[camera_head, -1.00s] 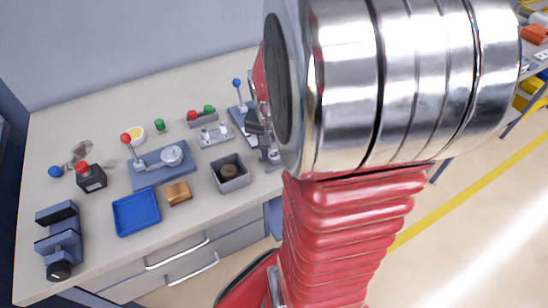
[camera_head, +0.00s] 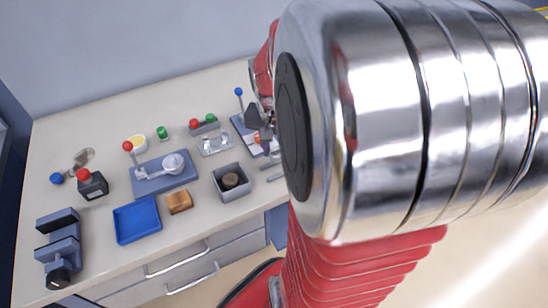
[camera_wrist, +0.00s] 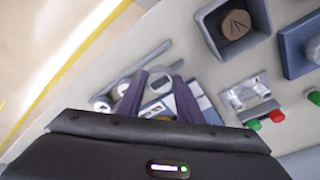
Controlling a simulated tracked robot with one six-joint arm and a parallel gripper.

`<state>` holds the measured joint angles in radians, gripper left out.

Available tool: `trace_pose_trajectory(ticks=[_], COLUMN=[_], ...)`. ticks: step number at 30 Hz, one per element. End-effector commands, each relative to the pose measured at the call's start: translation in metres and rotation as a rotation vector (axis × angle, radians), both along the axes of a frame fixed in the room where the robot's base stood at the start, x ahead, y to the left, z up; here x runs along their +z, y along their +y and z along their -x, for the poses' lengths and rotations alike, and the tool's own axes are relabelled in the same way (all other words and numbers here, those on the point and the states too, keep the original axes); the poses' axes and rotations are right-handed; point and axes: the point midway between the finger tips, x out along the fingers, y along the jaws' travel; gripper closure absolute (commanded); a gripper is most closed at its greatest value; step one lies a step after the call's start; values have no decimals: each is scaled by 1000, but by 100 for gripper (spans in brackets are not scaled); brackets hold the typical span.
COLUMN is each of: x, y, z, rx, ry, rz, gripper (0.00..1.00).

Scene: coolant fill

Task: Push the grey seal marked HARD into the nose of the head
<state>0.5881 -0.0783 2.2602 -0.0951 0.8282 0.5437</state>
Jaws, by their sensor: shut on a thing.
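My gripper (camera_wrist: 161,76) reaches over the bench among small parts at one end, its two dark fingers a little apart. A small pale thing (camera_wrist: 160,84) shows between them, but I cannot make out what it is or read any marking. In the head view my gripper (camera_head: 262,125) is partly hidden by my arm, beside the station with the blue-knobbed lever (camera_head: 239,92). Pale and blue pieces (camera_wrist: 200,100) lie below the fingers. A round grey-white part (camera_wrist: 101,104) and a cylinder (camera_wrist: 122,88) stand beside them. I cannot identify the head's nose or the grey HARD seal.
A grey square bin (camera_head: 232,193) holds a round brown piece (camera_head: 230,180). Thin rods (camera_wrist: 148,58) lie near the bench edge.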

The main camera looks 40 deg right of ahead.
Motion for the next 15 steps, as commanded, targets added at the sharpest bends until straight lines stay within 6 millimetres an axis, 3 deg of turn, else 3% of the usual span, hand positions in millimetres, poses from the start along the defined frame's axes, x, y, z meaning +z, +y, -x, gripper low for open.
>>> trace_pose_trajectory(ticks=[7,15], x=[42,56], y=[0,0], z=[-1,0], rx=[0,0], ry=[-3,0], rz=[1,-1], gripper=[89,89])
